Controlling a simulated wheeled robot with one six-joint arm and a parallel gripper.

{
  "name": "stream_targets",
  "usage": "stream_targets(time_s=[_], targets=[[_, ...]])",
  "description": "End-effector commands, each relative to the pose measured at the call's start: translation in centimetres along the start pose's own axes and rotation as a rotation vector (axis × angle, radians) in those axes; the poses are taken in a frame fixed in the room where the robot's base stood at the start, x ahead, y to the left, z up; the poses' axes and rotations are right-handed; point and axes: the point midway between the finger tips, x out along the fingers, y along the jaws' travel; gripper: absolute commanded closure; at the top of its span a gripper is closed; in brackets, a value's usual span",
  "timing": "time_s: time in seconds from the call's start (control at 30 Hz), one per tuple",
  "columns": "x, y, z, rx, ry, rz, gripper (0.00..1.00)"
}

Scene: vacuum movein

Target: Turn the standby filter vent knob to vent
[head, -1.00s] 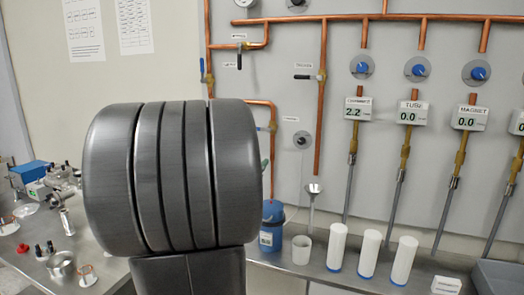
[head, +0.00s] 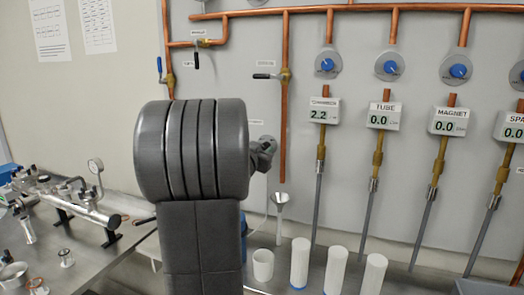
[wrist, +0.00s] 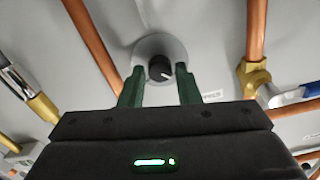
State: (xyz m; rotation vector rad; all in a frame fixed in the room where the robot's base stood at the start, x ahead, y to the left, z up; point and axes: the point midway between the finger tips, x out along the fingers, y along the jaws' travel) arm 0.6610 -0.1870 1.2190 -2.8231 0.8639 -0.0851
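The vent knob (wrist: 160,68) is black with a white pointer mark and sits on a round grey plate on the wall. In the wrist view the mark points toward the lower right. My gripper (wrist: 159,76) is open, with one green finger on each side of the knob. A gap seems to show on both sides; whether the fingers reach down over the knob I cannot tell. In the head view my gripper (head: 266,150) is at the wall, and my arm and hand hide most of the knob and its plate.
Copper pipes (head: 285,100) run up the wall, with a black-handled valve (head: 266,76) above the knob. Gauges such as the chamber display (head: 323,110) hang to the right.

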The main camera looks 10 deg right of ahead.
Motion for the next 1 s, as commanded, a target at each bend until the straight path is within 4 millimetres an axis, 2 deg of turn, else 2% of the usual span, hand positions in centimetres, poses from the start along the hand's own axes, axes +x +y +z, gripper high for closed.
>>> stream_targets(time_s=[0.03,0.1,0.13,0.57,1.0], targets=[[-0.01,0.0,0.0,0.0,0.0,0.0,0.81],[-0.02,0.0,0.0,0.0,0.0,0.0,0.94],[-0.02,0.0,0.0,0.0,0.0,0.0,0.98],[-0.03,-0.03,-0.03,0.089,0.0,0.0,0.98],[-0.03,-0.03,0.03,0.46,0.0,0.0,0.98]])
